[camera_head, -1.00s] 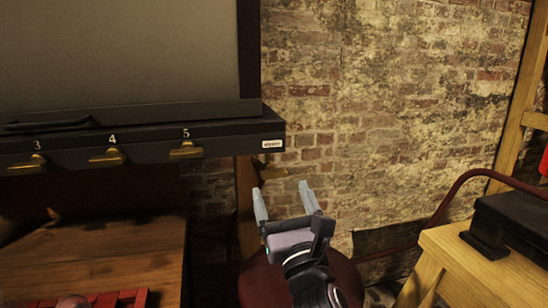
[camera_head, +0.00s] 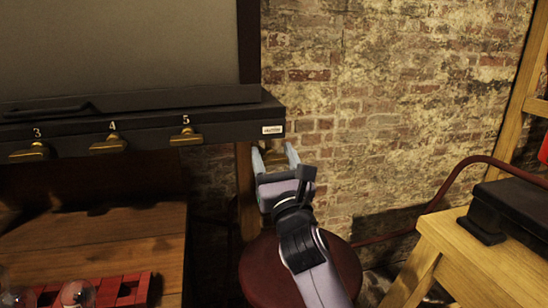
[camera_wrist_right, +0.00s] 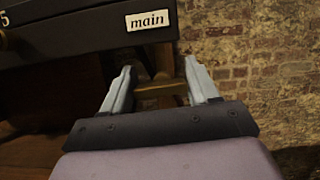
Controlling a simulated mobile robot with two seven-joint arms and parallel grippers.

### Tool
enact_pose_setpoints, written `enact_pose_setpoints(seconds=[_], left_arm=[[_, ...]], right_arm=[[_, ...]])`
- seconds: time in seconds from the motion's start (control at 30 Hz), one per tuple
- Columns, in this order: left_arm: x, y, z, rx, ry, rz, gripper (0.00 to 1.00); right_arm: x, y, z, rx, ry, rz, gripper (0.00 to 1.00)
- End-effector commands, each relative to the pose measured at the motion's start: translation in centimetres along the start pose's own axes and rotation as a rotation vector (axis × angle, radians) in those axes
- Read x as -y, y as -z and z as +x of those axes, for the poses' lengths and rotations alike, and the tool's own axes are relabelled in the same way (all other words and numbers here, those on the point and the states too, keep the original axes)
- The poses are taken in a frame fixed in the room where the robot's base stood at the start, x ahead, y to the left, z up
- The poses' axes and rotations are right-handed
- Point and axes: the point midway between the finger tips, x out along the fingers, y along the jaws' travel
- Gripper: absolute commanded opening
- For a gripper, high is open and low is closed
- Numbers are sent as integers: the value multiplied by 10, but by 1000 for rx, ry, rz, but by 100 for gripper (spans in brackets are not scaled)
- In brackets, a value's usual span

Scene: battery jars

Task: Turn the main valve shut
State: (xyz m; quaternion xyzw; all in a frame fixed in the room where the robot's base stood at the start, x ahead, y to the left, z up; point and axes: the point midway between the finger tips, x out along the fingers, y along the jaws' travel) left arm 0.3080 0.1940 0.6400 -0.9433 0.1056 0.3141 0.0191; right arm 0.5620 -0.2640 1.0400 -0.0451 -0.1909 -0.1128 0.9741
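The brass main valve handle (camera_head: 275,158) sits below the right end of the black rail, under the white label (camera_head: 273,130). In the right wrist view the label (camera_wrist_right: 148,19) reads "main" and the brass handle (camera_wrist_right: 163,89) shows as a crosswise bar. My right gripper (camera_head: 274,149) is open. In the wrist view its two fingers (camera_wrist_right: 160,67) stand apart on either side of the handle. I cannot tell whether either finger touches it. My left gripper is not in view.
The black rail (camera_head: 60,133) carries brass taps 3, 4 and 5 (camera_head: 185,138). A round dark red top (camera_head: 258,280) is below my right arm. A wooden stand (camera_head: 480,262) with a black box (camera_head: 515,212) is at right. A brick wall (camera_head: 400,110) is behind.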

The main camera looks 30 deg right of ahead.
Motion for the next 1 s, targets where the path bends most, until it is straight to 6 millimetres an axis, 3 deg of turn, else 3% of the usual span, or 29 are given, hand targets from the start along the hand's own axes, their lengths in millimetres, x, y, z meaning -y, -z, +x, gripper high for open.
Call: enact_pose_setpoints(seconds=[0.03,0.07,0.1,0.67,0.7,0.73,0.77,1.0], left_arm=[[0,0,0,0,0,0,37],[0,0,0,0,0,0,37],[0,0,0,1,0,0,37],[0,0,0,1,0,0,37],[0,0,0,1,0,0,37],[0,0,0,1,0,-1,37],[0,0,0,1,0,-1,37],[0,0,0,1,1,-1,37]], right_arm=[[0,0,0,0,0,0,42],[0,0,0,0,0,0,32],[0,0,0,0,0,0,29],[0,0,0,0,23,58,30],[0,0,0,0,22,58,67],[0,0,0,0,22,58,76],[0,0,0,0,22,58,81],[0,0,0,0,22,57,81]])
